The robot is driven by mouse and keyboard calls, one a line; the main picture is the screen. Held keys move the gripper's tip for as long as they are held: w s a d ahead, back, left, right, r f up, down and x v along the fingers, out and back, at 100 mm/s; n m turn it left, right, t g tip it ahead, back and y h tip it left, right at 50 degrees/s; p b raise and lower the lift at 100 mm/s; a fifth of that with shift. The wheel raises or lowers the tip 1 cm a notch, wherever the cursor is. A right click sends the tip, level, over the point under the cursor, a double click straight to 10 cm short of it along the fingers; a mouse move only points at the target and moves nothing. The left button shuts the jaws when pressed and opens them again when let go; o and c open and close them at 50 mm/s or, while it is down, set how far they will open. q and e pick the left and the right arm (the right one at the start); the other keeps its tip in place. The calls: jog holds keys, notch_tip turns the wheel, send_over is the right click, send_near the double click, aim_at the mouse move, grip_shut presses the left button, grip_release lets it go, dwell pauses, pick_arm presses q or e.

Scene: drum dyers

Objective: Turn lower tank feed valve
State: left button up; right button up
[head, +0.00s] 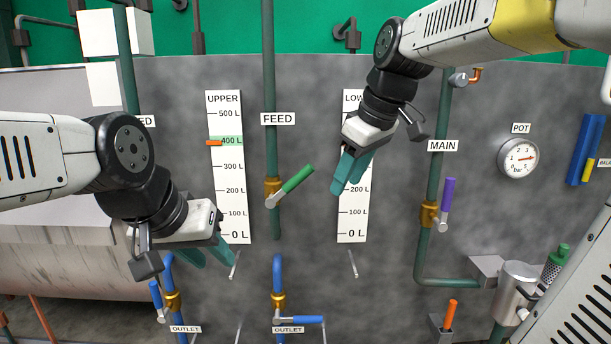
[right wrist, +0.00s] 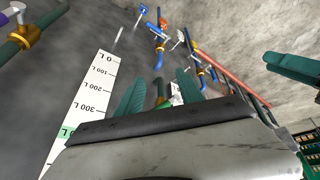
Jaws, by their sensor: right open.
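The feed valve under the middle FEED label (head: 278,119) has a brass body (head: 272,188) and a green lever (head: 298,178) slanting up to the right. It is on the pipe left of the lower gauge (head: 352,225). My right gripper (head: 348,190) is open and empty, in front of that gauge and right of the lever, apart from it in the head view. In the right wrist view, a green piece, likely the lever, shows partly hidden between the fingers (right wrist: 160,84). My left gripper (head: 212,263) is open and empty, low in front of the upper gauge (head: 230,180).
A purple-handled MAIN valve (head: 446,196) stands to the right, with a pressure dial (head: 518,157) beyond. Blue OUTLET valves (head: 300,320) sit low on the panel. Thin metal rods (head: 353,264) stick out below the gauges. My left arm hides part of another feed label.

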aim_at(301, 174)
jog(key=w+a+n+g, duration=0.1)
jog(key=w+a+n, duration=0.1)
jog(key=w+n, duration=0.1)
jog(key=w+a+r+n+g+y, duration=0.1)
jog(key=w+a+n, duration=0.1)
jog(key=w, duration=0.4)
jog(key=w+a+r+n, duration=0.1)
jog(key=w+n, duration=0.3)
jog(key=n, duration=0.1)
jog(key=shift+w+a+r+g+y, duration=0.15)
jog(key=shift+w+a+g+y, duration=0.1)
jog(key=shift+a+g+y, duration=0.15)
jog(key=shift+w+a+f, duration=0.2)
jog(key=shift+f, duration=0.15)
jog(key=x, duration=0.7)
jog(key=shift+c, duration=0.4)
grip_shut()
